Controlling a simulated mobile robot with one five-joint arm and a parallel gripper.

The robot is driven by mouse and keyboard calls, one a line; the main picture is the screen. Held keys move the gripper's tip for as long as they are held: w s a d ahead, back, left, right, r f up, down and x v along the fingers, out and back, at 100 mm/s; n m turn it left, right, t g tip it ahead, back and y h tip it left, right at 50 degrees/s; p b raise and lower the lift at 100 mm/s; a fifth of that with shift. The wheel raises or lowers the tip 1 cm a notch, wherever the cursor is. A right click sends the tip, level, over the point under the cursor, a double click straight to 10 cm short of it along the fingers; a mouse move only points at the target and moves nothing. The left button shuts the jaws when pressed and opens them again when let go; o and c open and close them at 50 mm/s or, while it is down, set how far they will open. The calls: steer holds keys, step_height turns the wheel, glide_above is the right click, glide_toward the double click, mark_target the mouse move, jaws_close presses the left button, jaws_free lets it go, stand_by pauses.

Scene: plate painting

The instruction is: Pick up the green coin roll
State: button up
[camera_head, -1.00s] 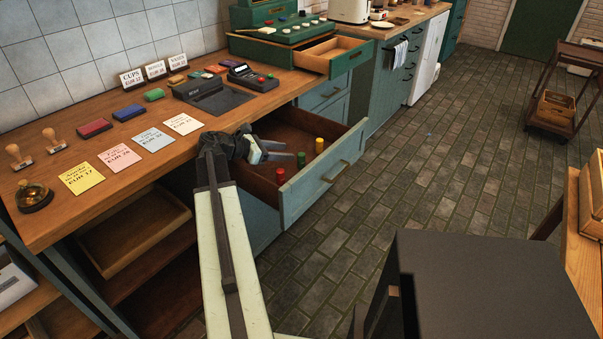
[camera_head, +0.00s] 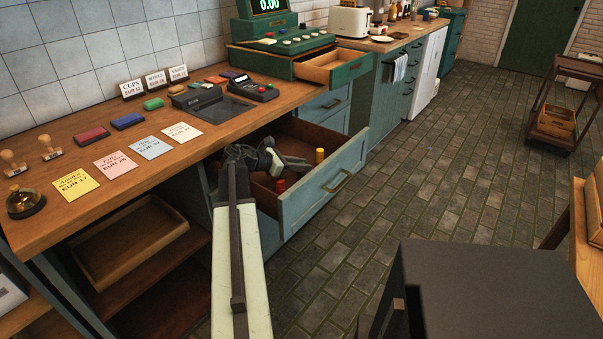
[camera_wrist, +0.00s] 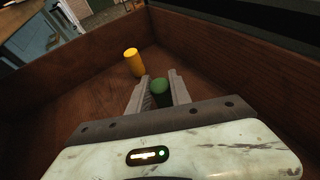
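The green coin roll (camera_wrist: 160,86) stands in the open drawer and shows in the wrist view between the two fingers of my gripper (camera_wrist: 160,84). The fingers are apart, one on each side of it; I cannot tell whether they touch it. In the head view my gripper (camera_head: 292,163) reaches into the drawer (camera_head: 325,187), and the green roll is hidden there. A yellow coin roll (camera_wrist: 134,62) stands farther along the drawer, and it also shows in the head view (camera_head: 320,156). A red coin roll (camera_head: 281,186) stands near the drawer's front panel.
The wooden counter (camera_head: 200,150) runs along the left with cards, stamps and a card terminal (camera_head: 252,88). A green cash drawer (camera_head: 335,68) stands open beyond. A dark table (camera_head: 490,290) is at lower right. The tiled floor between is clear.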

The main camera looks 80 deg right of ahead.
jaws_close()
step_height(320, 180, up, 10)
steer(key=p, duration=1)
steer(key=shift+r, duration=0.15)
